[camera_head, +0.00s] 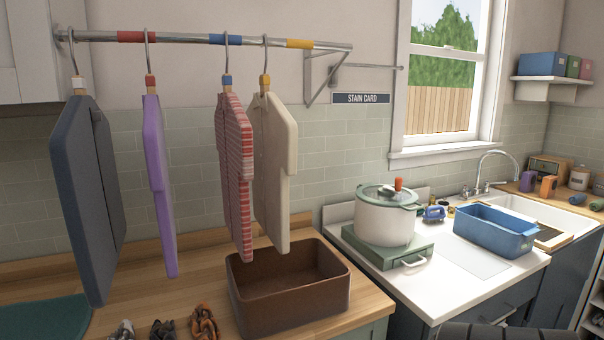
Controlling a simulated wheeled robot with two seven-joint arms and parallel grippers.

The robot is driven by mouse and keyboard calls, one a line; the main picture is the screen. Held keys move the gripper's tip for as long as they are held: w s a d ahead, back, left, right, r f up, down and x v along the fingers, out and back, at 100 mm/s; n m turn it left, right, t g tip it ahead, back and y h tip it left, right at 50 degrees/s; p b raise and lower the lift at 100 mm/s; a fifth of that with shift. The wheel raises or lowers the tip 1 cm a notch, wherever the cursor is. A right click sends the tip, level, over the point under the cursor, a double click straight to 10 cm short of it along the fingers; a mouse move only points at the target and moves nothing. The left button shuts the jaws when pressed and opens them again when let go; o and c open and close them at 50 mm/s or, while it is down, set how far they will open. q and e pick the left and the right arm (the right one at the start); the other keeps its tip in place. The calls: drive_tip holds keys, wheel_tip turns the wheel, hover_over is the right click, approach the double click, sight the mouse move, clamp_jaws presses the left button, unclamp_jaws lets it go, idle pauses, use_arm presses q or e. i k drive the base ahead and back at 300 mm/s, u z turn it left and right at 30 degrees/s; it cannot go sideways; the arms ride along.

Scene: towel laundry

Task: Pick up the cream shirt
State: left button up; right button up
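The cream shirt (274,170) hangs from a hanger with a yellow tag (265,79), rightmost of the hanging clothes on the metal rail (200,39). It hangs upright, partly turned from me, its lower end above the back of the brown bin (290,317). The red-and-white striped shirt (235,175) hangs close on its left and nearly touches it in the picture. Neither of my grippers shows in the head view.
A purple garment (158,185) and a dark blue-grey garment (85,190) hang further left. Several small crumpled items (205,322) lie on the wooden counter (190,285). Right of the bin, a white lidded pot (383,224) stands on a green stand; a blue tub (490,232) sits beyond.

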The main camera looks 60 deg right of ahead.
sight(276, 132)
drive_tip(key=k, duration=0.3)
drive_tip(key=z, duration=1)
